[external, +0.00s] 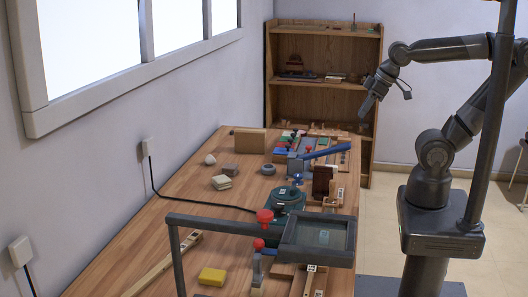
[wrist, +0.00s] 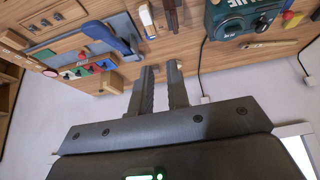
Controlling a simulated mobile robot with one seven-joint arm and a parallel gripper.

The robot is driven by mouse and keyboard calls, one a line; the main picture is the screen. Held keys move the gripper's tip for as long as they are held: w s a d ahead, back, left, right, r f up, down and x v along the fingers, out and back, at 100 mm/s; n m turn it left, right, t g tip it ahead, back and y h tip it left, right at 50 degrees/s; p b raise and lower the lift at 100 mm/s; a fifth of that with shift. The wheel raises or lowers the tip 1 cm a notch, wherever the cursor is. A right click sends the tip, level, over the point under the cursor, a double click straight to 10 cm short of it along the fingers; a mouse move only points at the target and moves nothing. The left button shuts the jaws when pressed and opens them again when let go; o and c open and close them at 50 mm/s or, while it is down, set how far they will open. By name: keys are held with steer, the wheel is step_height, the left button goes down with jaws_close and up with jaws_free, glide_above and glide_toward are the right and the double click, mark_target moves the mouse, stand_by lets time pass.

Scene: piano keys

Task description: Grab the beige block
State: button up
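A small pale beige block (external: 222,182) lies on the workbench, left of its middle, in the external view. A larger tan block (external: 249,141) stands near the far end of the bench; what seems to be the same block shows in the wrist view (wrist: 110,83), left of my fingers. I cannot tell the small beige block in the wrist view; my fingers may hide it. My gripper (external: 385,104) is held high above the far right side of the bench, apart from both blocks. Its two fingers (wrist: 162,66) are spread with a gap between them, holding nothing.
The wooden bench (external: 180,216) carries a grey block (external: 230,170), a dark ring (external: 268,169), a blue-handled tool (external: 326,152), a green device (external: 288,198) and a yellow block (external: 212,276). A dark frame (external: 215,224) rises over the near end. A shelf (external: 320,95) stands behind.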

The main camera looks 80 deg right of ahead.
steer(key=o, duration=0.9)
steer(key=shift+o, duration=0.2)
steer(key=w+d+g, duration=0.2)
steer(key=w+d, duration=0.6)
steer(key=d, duration=0.1)
steer(key=g, duration=0.4)
glide_above(344, 139)
steer(key=d, duration=0.1)
step_height(344, 139, down, 18)
steer(key=f, duration=0.5)
steer(key=shift+d, duration=0.25)
steer(key=shift+s+a+f, duration=0.1)
steer(key=shift+a+f, duration=0.1)
steer(key=shift+f, duration=1.25)
steer(key=shift+a+f, duration=0.2)
steer(key=shift+f, duration=1.25)
